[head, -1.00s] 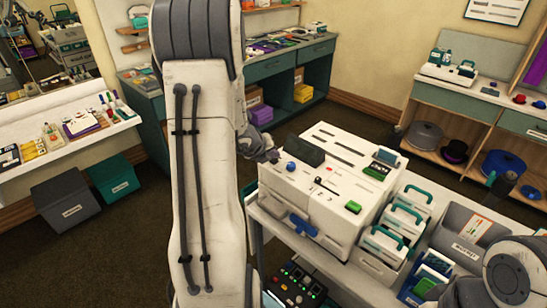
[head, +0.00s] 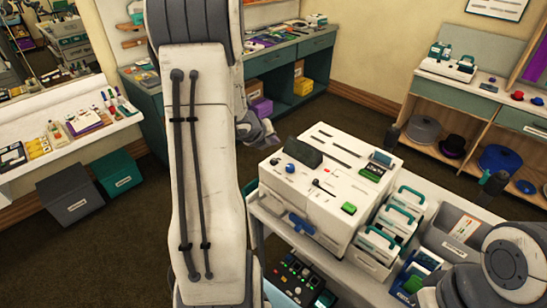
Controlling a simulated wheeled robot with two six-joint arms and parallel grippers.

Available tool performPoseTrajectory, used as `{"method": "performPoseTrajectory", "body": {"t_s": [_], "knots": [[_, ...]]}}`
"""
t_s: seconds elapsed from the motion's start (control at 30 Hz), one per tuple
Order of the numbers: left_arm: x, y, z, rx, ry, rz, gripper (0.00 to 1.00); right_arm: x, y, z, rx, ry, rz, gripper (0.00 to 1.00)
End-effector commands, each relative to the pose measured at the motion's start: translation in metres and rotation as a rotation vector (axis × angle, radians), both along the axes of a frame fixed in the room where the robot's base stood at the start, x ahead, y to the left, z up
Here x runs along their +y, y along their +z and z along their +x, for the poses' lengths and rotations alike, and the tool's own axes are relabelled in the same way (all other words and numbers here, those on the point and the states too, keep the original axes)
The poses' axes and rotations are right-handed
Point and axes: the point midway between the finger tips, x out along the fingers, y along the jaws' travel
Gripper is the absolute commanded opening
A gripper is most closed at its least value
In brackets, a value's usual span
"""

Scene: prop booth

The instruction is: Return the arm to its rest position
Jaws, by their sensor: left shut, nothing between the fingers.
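My left arm rises large through the left-centre of the head view, its white link with dark cables covering part of the scene. My left gripper (head: 262,132) shows as a small dark shape at the right edge of that arm. It is shut and empty, above and left of the white machine (head: 330,180) and apart from it as far as I can see. The arm partly hides the gripper.
The white machine stands on a bench beside green-handled boxes (head: 405,203). A control panel (head: 298,280) sits low in front. A teal counter (head: 277,62) is behind, a white shelf (head: 70,140) at left, and a shelf unit (head: 470,110) at right. The floor between is clear.

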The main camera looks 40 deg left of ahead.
Motion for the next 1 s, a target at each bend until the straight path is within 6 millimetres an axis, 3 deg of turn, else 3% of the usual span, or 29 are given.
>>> {"method": "performPoseTrajectory", "body": {"t_s": [0.33,0.47,0.57,0.63,0.77,0.87,0.9,1.0], "knots": [[-0.002,0.0,0.001,0.0,-0.009,0.003,0.0,0.0,-0.001,0.0,0.0,-0.003,0.0,0.39],[-0.035,0.005,0.011,0.002,-0.17,0.072,0.0,0.0,-0.003,0.0,0.0,-0.002,0.0,0.39],[-0.093,0.013,0.021,-0.005,-0.457,0.199,0.0,0.0,-0.006,0.0,0.0,-0.002,0.0,0.39],[-0.145,0.019,0.021,-0.021,-0.723,0.319,0.0,0.0,-0.009,0.0,0.0,-0.002,0.0,0.39],[-0.244,0.026,-0.002,-0.091,-1.261,0.567,0.0,0.0,-0.014,0.0,0.0,-0.002,0.0,0.39],[-0.311,0.028,-0.04,-0.188,-1.699,0.777,0.0,0.0,-0.019,0.0,0.0,-0.002,0.0,0.39],[-0.335,0.027,-0.06,-0.241,-1.885,0.868,0.0,0.0,-0.02,0.0,0.0,-0.001,0.0,0.39],[-0.381,0.023,-0.12,-0.421,-2.371,1.115,0.0,0.0,-0.026,0.0,0.0,-0.001,0.0,0.39]]}}
